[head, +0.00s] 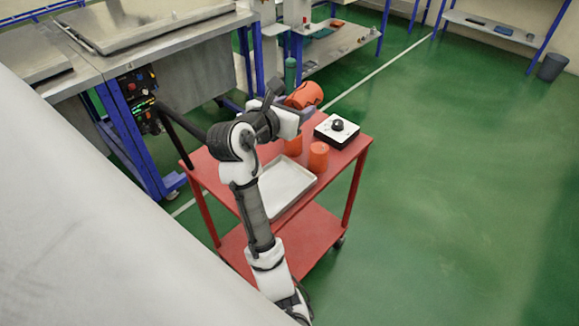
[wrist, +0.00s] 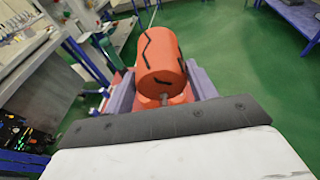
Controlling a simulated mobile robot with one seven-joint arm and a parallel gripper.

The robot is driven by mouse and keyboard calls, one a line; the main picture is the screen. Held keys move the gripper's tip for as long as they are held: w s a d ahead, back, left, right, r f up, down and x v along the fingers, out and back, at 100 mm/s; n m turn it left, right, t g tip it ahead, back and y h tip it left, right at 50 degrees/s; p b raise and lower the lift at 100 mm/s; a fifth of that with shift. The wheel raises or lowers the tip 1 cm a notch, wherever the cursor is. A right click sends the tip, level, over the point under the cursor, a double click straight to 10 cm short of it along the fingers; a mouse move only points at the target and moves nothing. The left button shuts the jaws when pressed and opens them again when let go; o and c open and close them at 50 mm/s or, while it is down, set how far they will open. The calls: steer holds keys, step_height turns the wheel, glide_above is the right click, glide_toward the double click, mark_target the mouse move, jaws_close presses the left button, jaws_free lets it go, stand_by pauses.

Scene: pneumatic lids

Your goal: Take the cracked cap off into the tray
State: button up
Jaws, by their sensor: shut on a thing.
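The cracked cap (head: 304,95) is an orange cylinder with black crack lines, tilted on its side above the far end of the red trolley. It also shows in the wrist view (wrist: 163,55), with a small grey stub at its near end. My gripper (head: 298,111) is shut on it, with one purple-grey finger on each side in the wrist view (wrist: 160,88). The shallow pale tray (head: 288,184) lies empty on the trolley top, nearer than the cap. Two more orange cylinders stand beside the tray, one partly hidden (head: 293,147) and one in plain view (head: 318,156).
A white-topped box with a black knob (head: 337,129) sits at the trolley's far right corner. The red trolley (head: 345,170) has a lower shelf. Metal benches with blue legs (head: 150,140) stand to the left.

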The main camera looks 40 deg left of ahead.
steer(key=s+a+r+n+y, duration=0.1)
steer(key=s+a+r, duration=0.1)
steer(key=s+r, duration=0.4)
steer(key=shift+w+d+f+p, duration=0.1)
steer(key=shift+w+f+p, duration=0.1)
steer(key=shift+f, duration=1)
steer(key=shift+w+f+p, duration=0.2)
steer(key=shift+f, duration=0.95)
steer(key=o, duration=1.1)
steer(key=b+v, duration=0.2)
steer(key=v, duration=1.2)
steer(key=shift+w+d+r, duration=0.1)
steer(key=shift+w+r, duration=0.05)
